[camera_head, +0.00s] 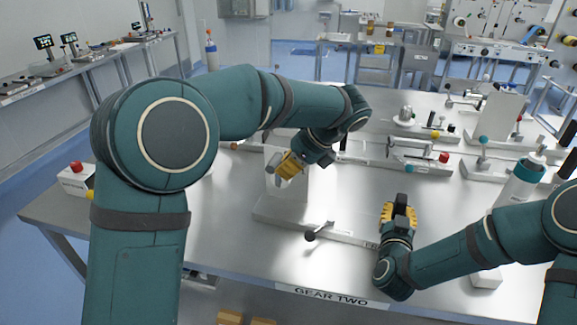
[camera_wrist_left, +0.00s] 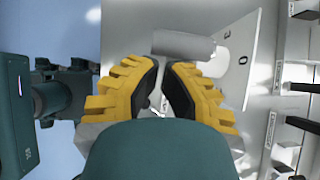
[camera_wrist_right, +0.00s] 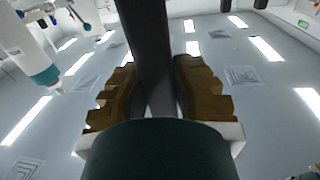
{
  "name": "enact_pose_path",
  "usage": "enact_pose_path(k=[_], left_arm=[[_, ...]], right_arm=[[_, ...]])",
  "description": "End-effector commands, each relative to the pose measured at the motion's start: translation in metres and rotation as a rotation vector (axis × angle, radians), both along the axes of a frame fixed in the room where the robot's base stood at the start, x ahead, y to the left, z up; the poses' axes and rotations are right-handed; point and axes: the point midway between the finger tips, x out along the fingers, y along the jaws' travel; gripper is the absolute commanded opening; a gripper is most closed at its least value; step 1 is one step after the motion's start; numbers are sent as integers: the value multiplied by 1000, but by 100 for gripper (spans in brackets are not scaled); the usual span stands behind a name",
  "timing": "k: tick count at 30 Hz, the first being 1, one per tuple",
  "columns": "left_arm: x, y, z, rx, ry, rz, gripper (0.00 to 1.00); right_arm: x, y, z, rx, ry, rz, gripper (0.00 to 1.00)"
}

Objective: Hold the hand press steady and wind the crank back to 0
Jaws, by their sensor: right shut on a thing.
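The white hand press (camera_head: 288,196) stands on its base at the table's middle left. My left gripper (camera_head: 283,166) is beside its upper part, fingertips almost together with nothing visible between them. In the left wrist view a grey cylindrical crank handle (camera_wrist_left: 183,45) crosses just beyond those fingertips, apart or barely touching; I cannot tell which. A white face with a 0 mark (camera_wrist_left: 237,68) lies behind it. My right gripper (camera_head: 400,208) points up at the front right, shut on a dark bar (camera_wrist_right: 152,50). The bar's far end is out of the right wrist view.
A lever with a dark ball knob (camera_head: 311,236) lies low in front of the press. A white bottle with a teal collar (camera_head: 520,182) stands at the right. Several clamp-like fixtures (camera_head: 415,153) fill the back. The table between my grippers is mostly clear.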

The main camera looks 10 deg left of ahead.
Motion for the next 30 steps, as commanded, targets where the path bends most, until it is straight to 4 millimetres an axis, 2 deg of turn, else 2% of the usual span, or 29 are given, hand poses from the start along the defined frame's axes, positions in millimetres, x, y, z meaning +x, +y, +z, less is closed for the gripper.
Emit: enact_pose_path(k=[1, 6, 17, 20, 26, 30], left_arm=[[0, 2, 0, -6, 1, 1, 0], [1, 16, 1, -71, 6, 3, 0], [2, 15, 1, -73, 7, 3, 0], [1, 7, 3, -74, 6, 1, 0], [-4, -30, 10, -77, 5, -7, 0], [-6, -46, 39, -79, 1, -4, 0]], right_arm=[[-3, -2, -10, -1, 26, -2, 0], [-3, -2, -10, -1, 25, -2, 0], [-3, -3, -10, -2, 26, -3, 0], [-3, -3, -10, -2, 26, -3, 0], [-3, -2, -10, -1, 25, -3, 0], [-3, -2, -10, -1, 25, -3, 0]])
